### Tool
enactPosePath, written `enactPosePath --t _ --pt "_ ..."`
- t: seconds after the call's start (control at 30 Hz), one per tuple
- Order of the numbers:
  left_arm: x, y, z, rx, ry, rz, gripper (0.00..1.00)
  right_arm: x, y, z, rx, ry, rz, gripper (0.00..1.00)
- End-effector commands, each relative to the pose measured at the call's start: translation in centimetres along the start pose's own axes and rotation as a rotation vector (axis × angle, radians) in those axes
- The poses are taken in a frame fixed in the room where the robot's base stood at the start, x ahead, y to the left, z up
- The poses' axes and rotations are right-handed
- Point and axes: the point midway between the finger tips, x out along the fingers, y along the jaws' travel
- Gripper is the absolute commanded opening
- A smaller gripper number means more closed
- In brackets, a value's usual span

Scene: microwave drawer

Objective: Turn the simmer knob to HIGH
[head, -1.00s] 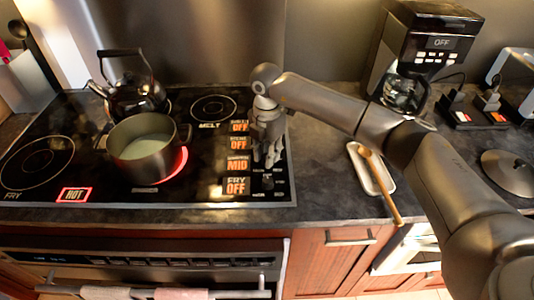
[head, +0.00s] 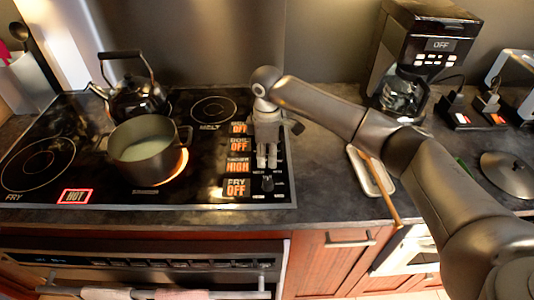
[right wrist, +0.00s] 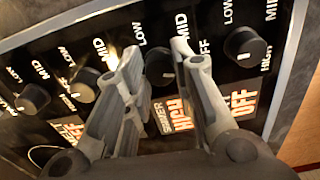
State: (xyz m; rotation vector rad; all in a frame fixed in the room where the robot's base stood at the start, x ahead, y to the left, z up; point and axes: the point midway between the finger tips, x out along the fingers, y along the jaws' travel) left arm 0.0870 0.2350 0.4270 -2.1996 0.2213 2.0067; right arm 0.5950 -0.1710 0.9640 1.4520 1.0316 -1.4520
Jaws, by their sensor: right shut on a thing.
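The simmer knob (right wrist: 158,68) is a dark round knob, seen between my right gripper's fingers in the right wrist view. My right gripper (head: 266,164) is above the control strip on the right side of the cooktop and hides the knob in the head view. Its fingers (right wrist: 155,52) are shut on the simmer knob. The simmer display (head: 237,165) reads HIGH in orange and also shows in the right wrist view (right wrist: 176,114). My left gripper is in no view.
The fry knob (right wrist: 245,47) is beside the simmer knob; its display (head: 236,187) reads OFF. A pot (head: 143,151) of pale liquid stands on a glowing burner, with a kettle (head: 138,97) behind. A spoon rest (head: 371,172) lies right of the cooktop.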

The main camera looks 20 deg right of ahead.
Motion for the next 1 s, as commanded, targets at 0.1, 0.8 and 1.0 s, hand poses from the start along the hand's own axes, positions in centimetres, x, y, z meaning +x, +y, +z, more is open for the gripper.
enactPosePath --t 0.1,0.8,1.0 --pt "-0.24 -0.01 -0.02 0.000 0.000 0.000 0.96 -0.16 0.12 0.07 0.078 -0.001 0.003 0.01" --pt "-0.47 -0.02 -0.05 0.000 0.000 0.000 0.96 -0.15 0.15 0.08 0.226 0.000 0.004 0.01" --pt "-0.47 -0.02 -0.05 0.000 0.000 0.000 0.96 -0.14 0.15 0.08 0.226 0.000 0.004 0.28"
